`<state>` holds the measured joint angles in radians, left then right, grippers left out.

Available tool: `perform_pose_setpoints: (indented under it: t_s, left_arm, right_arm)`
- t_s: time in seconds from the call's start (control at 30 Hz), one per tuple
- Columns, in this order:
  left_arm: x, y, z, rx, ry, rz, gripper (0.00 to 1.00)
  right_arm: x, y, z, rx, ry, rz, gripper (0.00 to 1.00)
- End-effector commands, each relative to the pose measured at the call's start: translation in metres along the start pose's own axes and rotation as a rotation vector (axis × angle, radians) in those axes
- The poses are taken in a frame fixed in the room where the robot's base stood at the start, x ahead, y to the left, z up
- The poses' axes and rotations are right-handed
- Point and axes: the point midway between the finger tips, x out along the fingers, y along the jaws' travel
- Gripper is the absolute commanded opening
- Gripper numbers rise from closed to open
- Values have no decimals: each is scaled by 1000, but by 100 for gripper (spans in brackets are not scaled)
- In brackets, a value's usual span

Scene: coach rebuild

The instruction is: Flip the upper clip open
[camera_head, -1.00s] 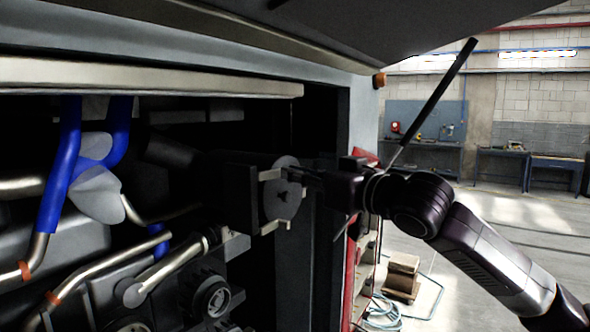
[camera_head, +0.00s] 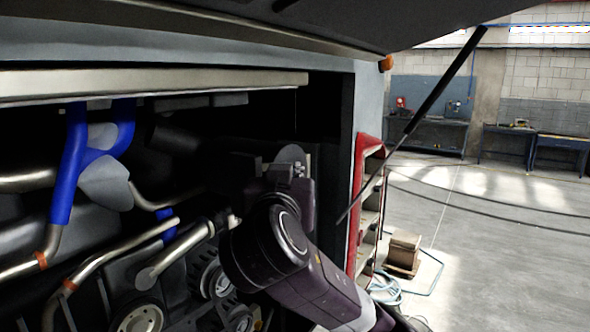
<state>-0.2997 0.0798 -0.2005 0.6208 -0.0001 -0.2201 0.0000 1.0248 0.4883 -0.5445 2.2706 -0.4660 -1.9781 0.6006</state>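A dark cylindrical housing with a round grey end disc (camera_head: 291,154) sits at the right side of the engine bay. Only the upper part of the disc shows; my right arm covers the rest. I cannot make out the upper clip clearly, as small pale parts at the disc are partly hidden. My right gripper (camera_head: 292,184) is right in front of the disc, seen from behind and mostly hidden by my own wrist. Whether its fingers are open or touch the clip cannot be seen. My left gripper is not in view.
Blue hoses (camera_head: 70,165), metal pipes (camera_head: 110,260) and pulleys (camera_head: 140,318) fill the bay at the left. The raised hatch (camera_head: 330,22) hangs above, with a dark strut (camera_head: 425,105) slanting down. A red shelf unit (camera_head: 368,215) stands to the right. Open floor lies beyond.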

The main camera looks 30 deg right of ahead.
Motion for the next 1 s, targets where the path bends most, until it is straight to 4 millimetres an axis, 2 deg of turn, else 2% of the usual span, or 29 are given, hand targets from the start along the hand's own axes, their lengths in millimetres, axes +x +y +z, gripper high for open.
perform_pose_setpoints:
  t_s: [0.03,0.6,1.0]
  left_arm:
    - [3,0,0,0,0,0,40]
    - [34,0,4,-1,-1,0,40]
    - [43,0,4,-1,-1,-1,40]
  right_arm:
    - [-3,-6,5,0,-11,33,0]
    - [-19,-30,6,-8,-8,497,0]
    - [-22,-39,4,-5,-7,668,0]
